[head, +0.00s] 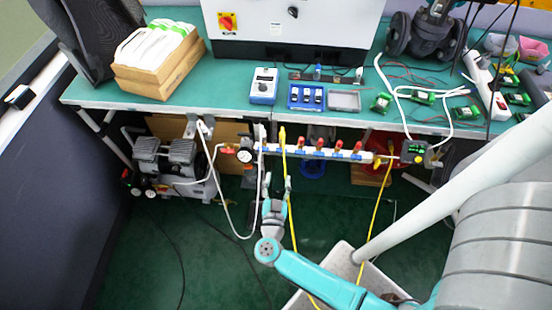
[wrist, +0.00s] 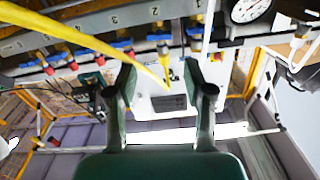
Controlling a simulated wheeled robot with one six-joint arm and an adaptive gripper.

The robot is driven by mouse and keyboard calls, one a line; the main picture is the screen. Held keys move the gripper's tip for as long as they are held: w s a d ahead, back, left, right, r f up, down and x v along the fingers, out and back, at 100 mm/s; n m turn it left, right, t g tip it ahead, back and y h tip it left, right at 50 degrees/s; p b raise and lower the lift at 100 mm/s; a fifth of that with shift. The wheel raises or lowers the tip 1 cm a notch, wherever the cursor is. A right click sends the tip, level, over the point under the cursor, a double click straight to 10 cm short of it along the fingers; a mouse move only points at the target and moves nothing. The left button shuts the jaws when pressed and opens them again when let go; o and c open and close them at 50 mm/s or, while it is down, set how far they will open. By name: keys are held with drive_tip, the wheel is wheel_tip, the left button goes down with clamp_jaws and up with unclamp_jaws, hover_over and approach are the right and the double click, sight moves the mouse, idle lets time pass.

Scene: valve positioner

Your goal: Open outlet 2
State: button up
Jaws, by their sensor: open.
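The outlet manifold (head: 330,154) is a pale bar below the bench's front edge, with blue levers and red-capped outlets. In the wrist view, its numbered bar (wrist: 95,22) runs across the top, numbers rising leftward. My gripper (head: 277,182) is open and empty, just below the manifold's left part. In the wrist view, its fingers (wrist: 160,78) spread below the outlet row, apart from it. The lever's exact angle is unclear.
A yellow hose (head: 290,215) hangs beside my gripper and crosses above the left finger in the wrist view. A pressure gauge (head: 245,155) and white hose (head: 228,215) are left of it. A compressor (head: 165,165) stands further left. The bench (head: 215,108) overhangs the manifold.

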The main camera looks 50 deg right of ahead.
sight(281, 151)
drive_tip(key=x, duration=0.9)
drive_tip(key=shift+d, duration=0.2)
drive_tip(key=shift+w, duration=0.1)
drive_tip(key=c, duration=0.9)
